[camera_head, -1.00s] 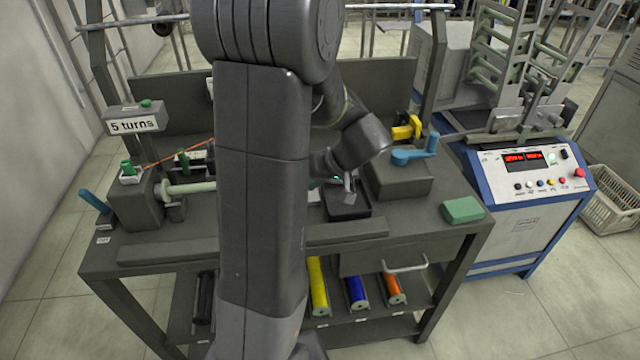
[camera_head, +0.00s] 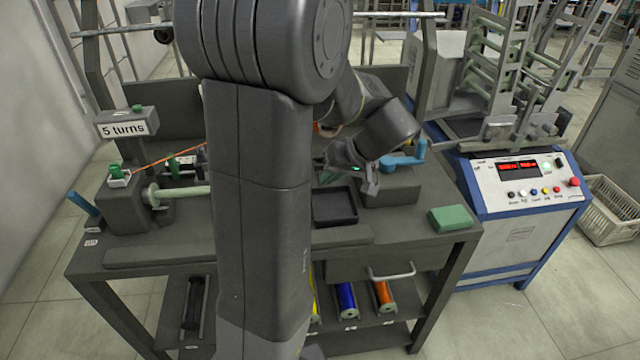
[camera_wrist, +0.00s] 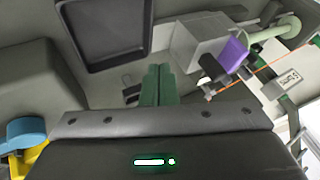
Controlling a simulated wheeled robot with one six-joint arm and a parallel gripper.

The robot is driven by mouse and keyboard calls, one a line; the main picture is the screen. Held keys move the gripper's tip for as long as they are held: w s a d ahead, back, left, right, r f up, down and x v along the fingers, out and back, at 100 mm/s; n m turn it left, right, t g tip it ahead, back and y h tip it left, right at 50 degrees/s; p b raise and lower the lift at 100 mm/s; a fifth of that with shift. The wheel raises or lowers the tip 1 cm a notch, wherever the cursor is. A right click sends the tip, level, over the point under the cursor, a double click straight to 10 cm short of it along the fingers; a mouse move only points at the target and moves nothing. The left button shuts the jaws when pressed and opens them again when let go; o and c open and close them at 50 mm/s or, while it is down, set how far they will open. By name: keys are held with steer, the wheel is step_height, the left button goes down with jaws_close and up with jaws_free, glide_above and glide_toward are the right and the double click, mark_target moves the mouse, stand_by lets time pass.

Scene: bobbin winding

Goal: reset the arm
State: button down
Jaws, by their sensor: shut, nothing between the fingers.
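My arm stands in front of the bench in the head view and hides its middle. My gripper (camera_head: 328,177) is above the bench, behind the small black tray (camera_head: 334,208) and left of the blue crank handle (camera_head: 402,160). In the wrist view, the two green fingers of my gripper (camera_wrist: 159,70) lie side by side, closed, with nothing between them. The tray (camera_wrist: 112,62) shows beyond the fingers at upper left and looks empty in the head view.
A winding spindle (camera_head: 182,191) with an orange strand and a "5 turns" sign (camera_head: 124,129) stands at left. A green block (camera_head: 454,219) lies at the bench's right corner. A purple piece (camera_wrist: 235,53) shows in the wrist view. A blue-framed control console (camera_head: 525,190) stands right of the bench.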

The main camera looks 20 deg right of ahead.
steer(key=v, duration=0.3)
steer(key=shift+s+d+r, duration=0.15)
steer(key=shift+s+r, duration=0.1)
steer(key=shift+r, duration=0.05)
